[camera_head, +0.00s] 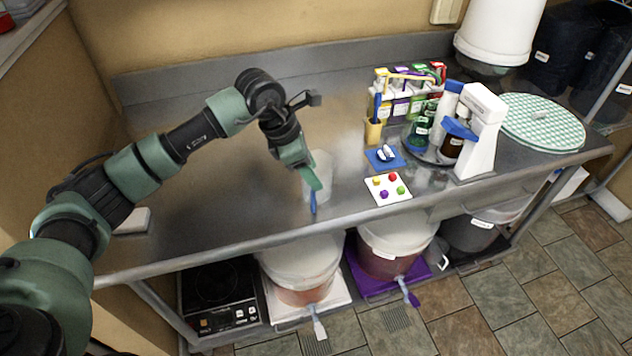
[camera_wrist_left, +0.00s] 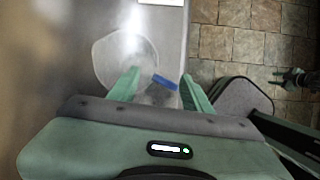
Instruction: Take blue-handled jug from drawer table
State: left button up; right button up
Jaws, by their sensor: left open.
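The translucent jug (camera_head: 323,168) stands on the steel table near its front edge, with its blue handle (camera_head: 313,204) towards the front. My left gripper (camera_head: 308,182) is over the handle side of the jug and partly covers it. In the left wrist view the jug's round mouth (camera_wrist_left: 118,55) lies up and left of my left gripper (camera_wrist_left: 160,76). The blue handle (camera_wrist_left: 165,82) shows between the two spread green fingers. I cannot tell whether they touch it. A small green and dark shape (camera_wrist_left: 293,78) at the right edge may be my right gripper; its jaws are unclear.
A white card with coloured dots (camera_head: 388,189) and a blue tray (camera_head: 384,158) lie right of the jug. A white stand mixer (camera_head: 481,130) and bottles stand beyond. Lidded buckets (camera_head: 300,262) sit below the table edge. The table (camera_head: 200,215) is mostly clear left of the jug.

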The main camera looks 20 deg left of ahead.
pick_arm(q)
jog(key=p+x, duration=0.1)
jog(key=x, duration=0.3)
jog(key=shift+w+d+f+p, duration=0.15)
jog(key=shift+f+p, duration=0.05)
jog(key=shift+p, duration=0.2)
grip_shut()
jog(key=shift+f, duration=0.1)
dwell(0.9)
